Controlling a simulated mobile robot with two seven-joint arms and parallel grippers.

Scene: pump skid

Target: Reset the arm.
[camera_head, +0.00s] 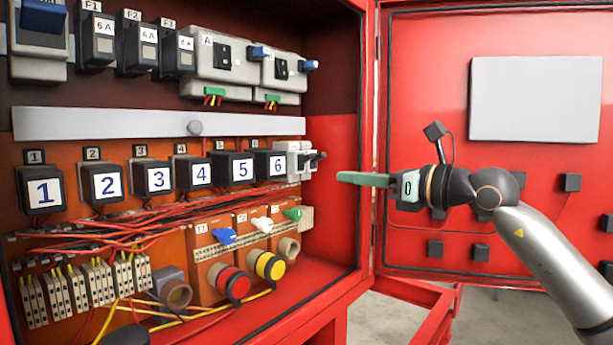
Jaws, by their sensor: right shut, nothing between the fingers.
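My right gripper (362,179) is at the end of the arm coming in from the right. Its pale green fingers are together, point left and hold nothing. It hangs in free air in front of the open cabinet's right edge, apart from the cabinet parts. The row of numbered black modules, from module 1 (42,190) to module 6 (277,166), lies to its left. A grey-white block with black levers (300,160) ends that row, nearest my gripper. My left gripper is not in view.
The red cabinet (333,150) stands open, its door (425,120) swung to the right behind my arm. Below the modules are red wires (130,222), terminal blocks (85,285), a red plug (232,280) and a yellow plug (268,265). Breakers (140,50) line the top.

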